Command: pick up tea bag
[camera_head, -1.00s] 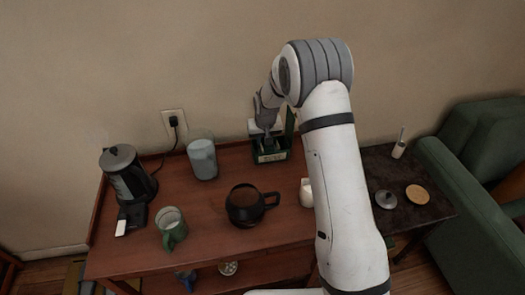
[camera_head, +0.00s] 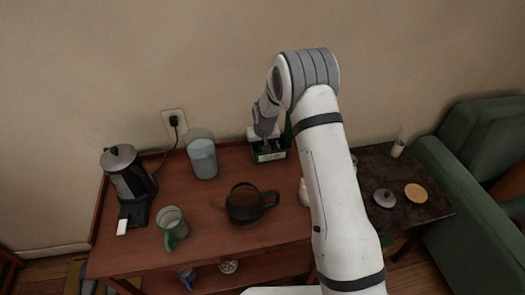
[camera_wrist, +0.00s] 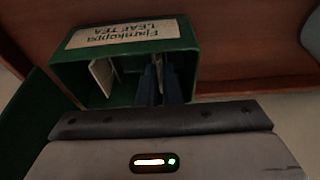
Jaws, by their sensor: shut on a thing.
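The green tea box (camera_head: 270,156) stands open at the back right of the wooden table. In the wrist view the box (camera_wrist: 192,58) shows its pale label, reading "LEAF TEA". A pale tea bag (camera_wrist: 102,76) stands inside the box, left of my fingers and apart from them. My gripper (camera_wrist: 161,72) reaches into the box, pointing down. It is shut on a thin tea bag, of which only a narrow pale edge shows between the fingers. In the head view my gripper (camera_head: 266,140) is at the box's opening, and its fingertips are hidden.
A glass container (camera_head: 202,158) stands left of the box. A dark pot (camera_head: 244,205), a green mug (camera_head: 172,230) and an electric kettle (camera_head: 128,178) stand on the table. A dark side table (camera_head: 408,178) holds a lid (camera_head: 385,198) and a round coaster (camera_head: 417,194). The table's front middle is clear.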

